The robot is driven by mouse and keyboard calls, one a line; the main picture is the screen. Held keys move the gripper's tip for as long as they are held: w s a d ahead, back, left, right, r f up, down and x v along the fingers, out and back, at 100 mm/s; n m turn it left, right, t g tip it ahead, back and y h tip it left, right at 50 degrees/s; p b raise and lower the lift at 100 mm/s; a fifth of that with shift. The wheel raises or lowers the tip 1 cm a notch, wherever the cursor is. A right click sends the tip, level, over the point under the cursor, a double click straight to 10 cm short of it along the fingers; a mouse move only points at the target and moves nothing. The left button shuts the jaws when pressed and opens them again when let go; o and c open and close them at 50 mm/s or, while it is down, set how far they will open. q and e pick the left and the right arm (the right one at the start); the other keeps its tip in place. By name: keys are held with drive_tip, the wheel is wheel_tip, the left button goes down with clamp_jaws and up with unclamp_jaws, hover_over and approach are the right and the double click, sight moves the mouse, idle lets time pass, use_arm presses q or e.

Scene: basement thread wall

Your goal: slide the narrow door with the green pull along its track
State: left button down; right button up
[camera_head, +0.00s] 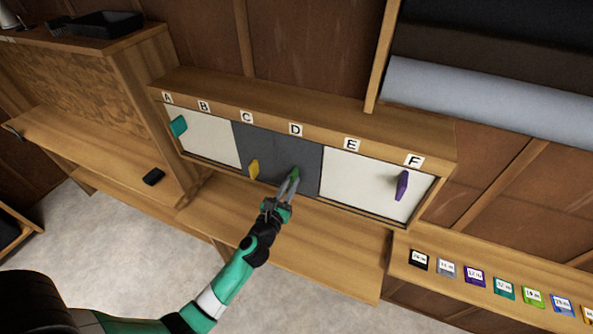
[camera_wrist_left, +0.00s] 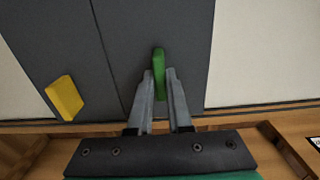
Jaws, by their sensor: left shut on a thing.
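The narrow dark grey door (camera_head: 309,168) stands in the long wooden cabinet below label D. Its green pull (camera_head: 295,172) is near the lower middle of the door. My left gripper (camera_head: 292,179) is shut on the green pull. In the left wrist view, the pull (camera_wrist_left: 159,62) sits upright between the two fingertips, its top showing above them. A second dark grey door (camera_wrist_left: 45,40) with a yellow pull (camera_wrist_left: 66,98) lies beside it on the left, with a seam between them. My right gripper is not in view.
White panels stand at both ends, with a teal pull (camera_head: 179,126) at the left and a purple pull (camera_head: 402,185) at the right. The wooden track edge (camera_wrist_left: 250,106) runs below the doors. Several coloured labelled cartridges (camera_head: 504,288) lie on the right shelf.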

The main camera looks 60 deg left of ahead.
use_arm(q)
drive_tip(key=w+d+b, duration=0.4)
drive_tip(key=w+d, duration=0.5)
drive_tip(key=d, duration=0.2)
drive_tip(key=shift+w+b, duration=0.2)
drive_tip(key=shift+b, duration=0.1)
drive_tip(key=c, duration=0.9)
unclamp_jaws()
drive_tip(key=shift+d, duration=0.1)
drive_tip(key=p+v, duration=0.2)
drive_tip(key=v, duration=0.5)
drive_tip(key=shift+p, duration=0.4)
